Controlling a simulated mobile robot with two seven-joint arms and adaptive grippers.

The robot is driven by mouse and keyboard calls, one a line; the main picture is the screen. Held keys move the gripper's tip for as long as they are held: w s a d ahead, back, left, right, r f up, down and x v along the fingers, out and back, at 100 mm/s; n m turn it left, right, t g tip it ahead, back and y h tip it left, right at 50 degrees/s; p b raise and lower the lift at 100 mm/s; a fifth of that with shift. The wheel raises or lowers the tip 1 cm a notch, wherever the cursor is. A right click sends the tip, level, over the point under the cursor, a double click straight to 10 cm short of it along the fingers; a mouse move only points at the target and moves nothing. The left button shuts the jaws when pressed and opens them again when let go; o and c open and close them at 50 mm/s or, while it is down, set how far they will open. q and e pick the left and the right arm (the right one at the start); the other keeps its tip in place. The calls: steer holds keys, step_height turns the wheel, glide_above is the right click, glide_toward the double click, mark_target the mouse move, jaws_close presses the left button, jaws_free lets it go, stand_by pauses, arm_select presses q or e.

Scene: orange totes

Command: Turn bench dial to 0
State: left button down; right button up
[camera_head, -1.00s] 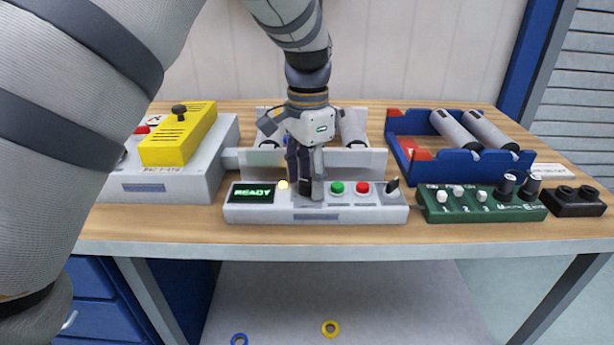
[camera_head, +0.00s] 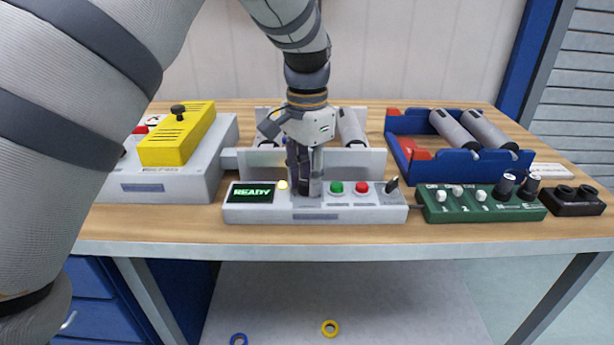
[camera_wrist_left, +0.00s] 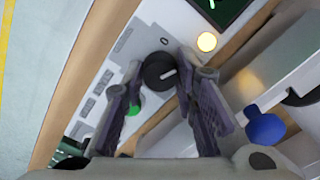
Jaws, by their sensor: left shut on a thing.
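The bench dial (camera_wrist_left: 160,70) is a round black knob with a pale pointer line, set in the pale grey control panel (camera_head: 350,214). The wrist view shows it between the fingertips of my left gripper (camera_wrist_left: 159,66). My right gripper is not in view.
The panel has a green "READY" screen (camera_head: 252,192), a lit yellow lamp (camera_head: 283,185), a green button (camera_head: 337,188), a red button (camera_head: 362,188) and a toggle switch (camera_head: 392,184). A yellow-topped box (camera_head: 178,135) stands left; a green switch box (camera_head: 480,205) and blue tray (camera_head: 460,163) stand right.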

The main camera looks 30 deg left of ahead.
mark_target(307, 181)
arm_select(q)
steer(key=n, duration=1)
steer(key=shift+n, duration=0.3)
stand_by(0.4)
steer(key=c, duration=1.3)
jaws_free()
step_height(307, 181, up, 12)
